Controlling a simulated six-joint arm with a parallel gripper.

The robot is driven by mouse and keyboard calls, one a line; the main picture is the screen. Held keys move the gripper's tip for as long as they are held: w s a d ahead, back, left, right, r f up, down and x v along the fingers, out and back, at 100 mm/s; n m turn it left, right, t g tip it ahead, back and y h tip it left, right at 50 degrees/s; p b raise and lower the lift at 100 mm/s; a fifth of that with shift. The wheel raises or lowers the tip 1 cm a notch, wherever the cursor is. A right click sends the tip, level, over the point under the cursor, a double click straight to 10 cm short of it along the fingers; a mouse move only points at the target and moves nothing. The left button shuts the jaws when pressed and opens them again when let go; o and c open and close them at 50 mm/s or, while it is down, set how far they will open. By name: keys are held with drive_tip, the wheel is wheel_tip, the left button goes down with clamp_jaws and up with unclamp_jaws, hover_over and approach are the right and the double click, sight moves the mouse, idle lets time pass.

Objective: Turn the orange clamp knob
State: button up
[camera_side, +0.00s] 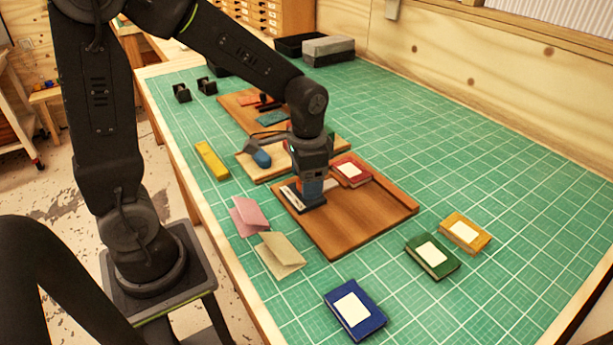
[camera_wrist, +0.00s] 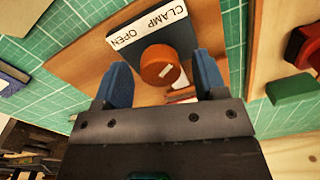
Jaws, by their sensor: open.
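The orange clamp knob (camera_wrist: 158,66) is round, with a pale mark on its face. It sits on a dark block with a white label (camera_wrist: 148,24) reading "CLAMP OPEN". My gripper (camera_wrist: 161,60) is open, its blue fingers on the left and right of the knob, with a gap visible on each side in the wrist view. In the side view my gripper (camera_side: 312,193) points down over the left part of a brown wooden board (camera_side: 362,225). The knob is hidden there behind the gripper. Whether the fingers are level with the knob is hard to tell.
A red book (camera_side: 351,171) lies on the board's back edge. A blue-ended tool (camera_side: 258,154) is on a lighter board behind.

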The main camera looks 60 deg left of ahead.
wheel_tip(320, 180, up, 14)
drive_tip(key=shift+d, duration=0.2)
idle(0.4)
drive_tip(key=shift+f, duration=0.1)
drive_tip(key=s+d+f+n+t, duration=0.1)
drive_tip(key=s+t, duration=0.4)
drive_tip(key=s, duration=0.6)
drive_tip(key=shift+s+d+f+n, duration=0.35)
drive_tip(key=shift+d+n, duration=0.1)
drive_tip(key=shift+n, duration=0.65)
